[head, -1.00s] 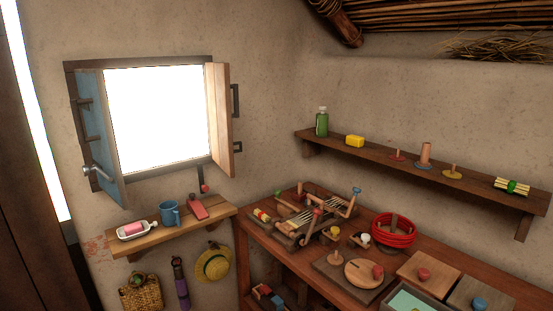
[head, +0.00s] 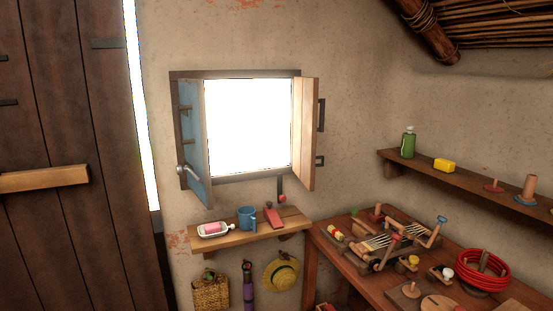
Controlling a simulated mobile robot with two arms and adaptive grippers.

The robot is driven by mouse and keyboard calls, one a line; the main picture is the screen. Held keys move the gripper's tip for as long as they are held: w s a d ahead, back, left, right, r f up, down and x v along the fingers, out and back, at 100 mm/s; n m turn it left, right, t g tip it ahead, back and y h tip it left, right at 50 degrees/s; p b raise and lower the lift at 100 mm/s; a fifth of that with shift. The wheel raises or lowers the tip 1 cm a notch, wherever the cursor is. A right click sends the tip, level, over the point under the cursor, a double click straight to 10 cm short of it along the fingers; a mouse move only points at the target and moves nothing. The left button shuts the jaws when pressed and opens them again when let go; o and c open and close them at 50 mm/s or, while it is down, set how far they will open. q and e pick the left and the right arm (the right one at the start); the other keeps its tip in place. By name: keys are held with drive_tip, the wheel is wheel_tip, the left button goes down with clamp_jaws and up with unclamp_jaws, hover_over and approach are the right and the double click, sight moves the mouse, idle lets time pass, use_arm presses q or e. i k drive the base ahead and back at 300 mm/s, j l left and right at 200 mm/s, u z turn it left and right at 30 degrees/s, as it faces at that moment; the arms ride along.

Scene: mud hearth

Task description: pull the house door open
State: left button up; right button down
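The house door (head: 75,140) is a tall dark brown plank door at the left of the head view. A lighter wooden bar (head: 45,179) is fixed across it at mid height and runs out of the frame on the left. A narrow bright gap (head: 143,105) shows between the door's right edge and the wall, so the door looks slightly ajar. The door's top, bottom and left side are outside the frame. Neither of my grippers is in view.
An open window (head: 248,127) with two shutters is right of the door. Below it a small shelf (head: 240,232) holds a mug and other items. A basket (head: 211,293) and straw hat (head: 281,273) hang beneath. A cluttered workbench (head: 335,262) fills the lower right.

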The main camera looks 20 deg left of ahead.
sight(67, 99)
drive_tip(key=u, duration=2.1)
